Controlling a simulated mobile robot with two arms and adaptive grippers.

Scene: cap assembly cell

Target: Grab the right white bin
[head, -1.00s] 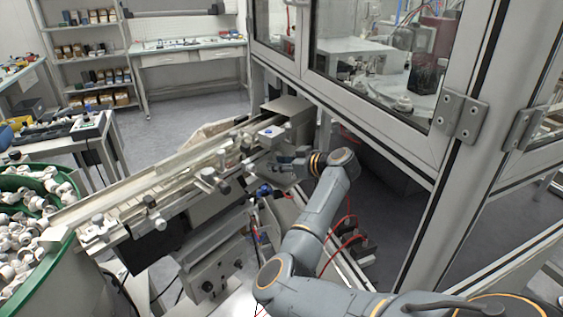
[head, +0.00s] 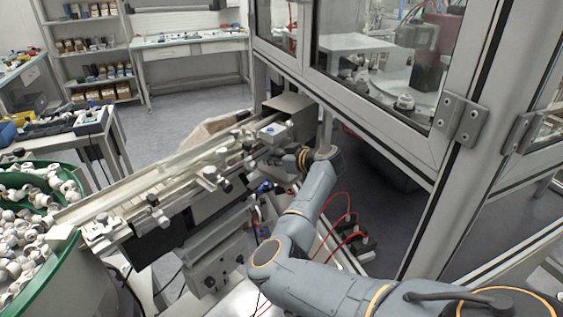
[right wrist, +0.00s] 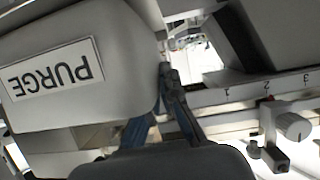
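A pale, rounded bin (right wrist: 120,60) with an upside-down PURGE label fills the left of the right wrist view, very close. My right gripper (right wrist: 165,88) has its two fingers converging at the lower right edge of this bin. The bin covers part of the left finger, and the dark right finger's tip lies against or just beside its edge. I cannot tell whether the fingers clamp it. In the head view, my right gripper (head: 285,160) is by the rail's far end, its fingertips mostly hidden. A pale bin (head: 212,128) shows partly behind the rail. My left gripper is out of view.
The feeder rail (head: 165,180) with clamps and knobs runs diagonally across the middle. A green-rimmed bowl (head: 75,215) of white caps stands at left. The glazed machine frame (head: 385,130) stands close on the right. Red hoses (head: 340,205) hang beside my arm.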

